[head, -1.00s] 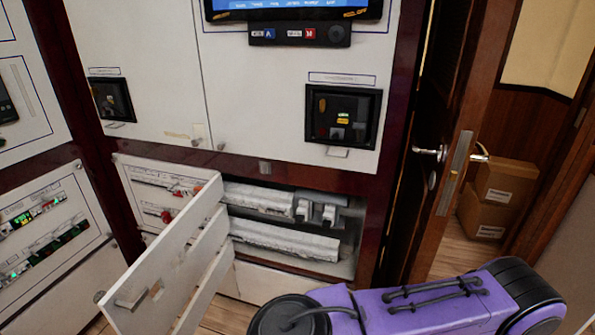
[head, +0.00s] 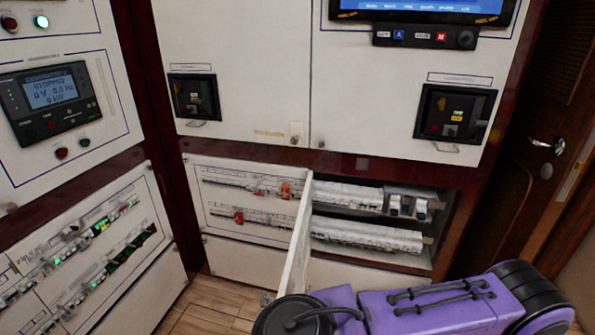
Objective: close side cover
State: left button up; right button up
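The side cover (head: 297,241) is a white hinged panel on the lower part of the cabinet. It stands open, swung out toward me and seen nearly edge-on. Its lower front end is close to my purple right arm, which overlaps it in the picture. The open compartment (head: 378,248) right of the cover shows two rows of white breakers (head: 352,230). My arm comes in from the lower right, and its gripper is out of the picture. My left gripper is not in view either.
Left of the cover is a fixed panel with breakers and red switches (head: 287,190). A green-lit breaker panel (head: 100,240) and a control display (head: 50,93) stand at the left. A wooden door (head: 525,150) is at the right. Floor (head: 212,308) shows at lower left.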

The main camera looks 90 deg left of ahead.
aim_at(293, 280)
jog(key=k, duration=1.2)
jog(key=u, duration=1.85)
jog(key=i, duration=1)
jog(key=z, duration=1.1)
jog(key=k, duration=0.7)
jog(key=u, duration=0.4)
